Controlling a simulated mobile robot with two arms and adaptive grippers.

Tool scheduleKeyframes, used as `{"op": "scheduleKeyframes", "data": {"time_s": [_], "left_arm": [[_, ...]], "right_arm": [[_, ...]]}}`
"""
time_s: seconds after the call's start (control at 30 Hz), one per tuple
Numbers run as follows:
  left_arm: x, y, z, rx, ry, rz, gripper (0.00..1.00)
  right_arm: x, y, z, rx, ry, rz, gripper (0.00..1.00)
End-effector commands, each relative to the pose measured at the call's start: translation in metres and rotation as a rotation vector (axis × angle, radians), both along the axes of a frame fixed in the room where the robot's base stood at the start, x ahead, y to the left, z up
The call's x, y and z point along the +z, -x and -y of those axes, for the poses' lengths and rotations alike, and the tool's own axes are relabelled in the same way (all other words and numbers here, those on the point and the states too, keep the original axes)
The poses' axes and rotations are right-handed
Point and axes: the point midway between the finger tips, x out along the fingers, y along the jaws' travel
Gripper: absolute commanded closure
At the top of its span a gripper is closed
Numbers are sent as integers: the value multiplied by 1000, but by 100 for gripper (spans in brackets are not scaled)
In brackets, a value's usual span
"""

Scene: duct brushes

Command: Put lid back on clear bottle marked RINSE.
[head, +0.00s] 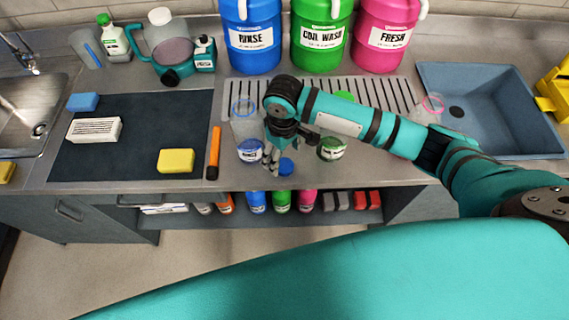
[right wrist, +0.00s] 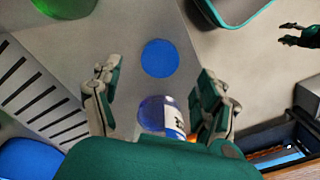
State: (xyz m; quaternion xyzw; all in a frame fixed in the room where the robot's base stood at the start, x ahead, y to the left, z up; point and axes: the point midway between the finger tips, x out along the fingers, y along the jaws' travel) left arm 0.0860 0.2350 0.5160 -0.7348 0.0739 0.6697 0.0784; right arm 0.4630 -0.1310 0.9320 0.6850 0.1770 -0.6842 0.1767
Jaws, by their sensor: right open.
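The clear bottle with a blue neck ring and blue label (head: 243,112) stands upright and uncapped on the counter, left of my right gripper (head: 271,168). I take it as the RINSE bottle, but its label is too small to read. It also shows low in the right wrist view (right wrist: 160,114), between and behind the fingers. The round blue lid (head: 286,167) lies flat on the counter near its front edge, apart from the bottle. In the right wrist view, the lid (right wrist: 160,58) lies beyond the open, empty fingertips. A dark gripper, apparently my left (right wrist: 298,35), shows partly at the right edge.
A green-labelled bottle (head: 331,149) stands right of the lid, partly behind my arm. A clear bottle with a pink ring (head: 432,103) is farther right. Large RINSE (head: 253,55), COIL WASH and FRESH containers line the back.

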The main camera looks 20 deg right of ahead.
Motion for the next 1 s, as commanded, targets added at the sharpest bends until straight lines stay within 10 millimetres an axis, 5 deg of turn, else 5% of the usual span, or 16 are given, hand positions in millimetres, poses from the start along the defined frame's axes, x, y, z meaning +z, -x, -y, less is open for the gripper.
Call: {"op": "scheduleKeyframes", "data": {"time_s": [0.3, 0.67, 1.0], "left_arm": [[14, 0, 0, 0, 0, 0, 60], [14, 0, 0, 0, 0, 0, 60], [14, 0, 0, 1, 0, -1, 60]], "right_arm": [[-41, 2, 2, 0, 1, -3, 24], [-44, 2, 2, 0, 1, 0, 24], [-43, 2, 2, 0, 1, 0, 63]]}}
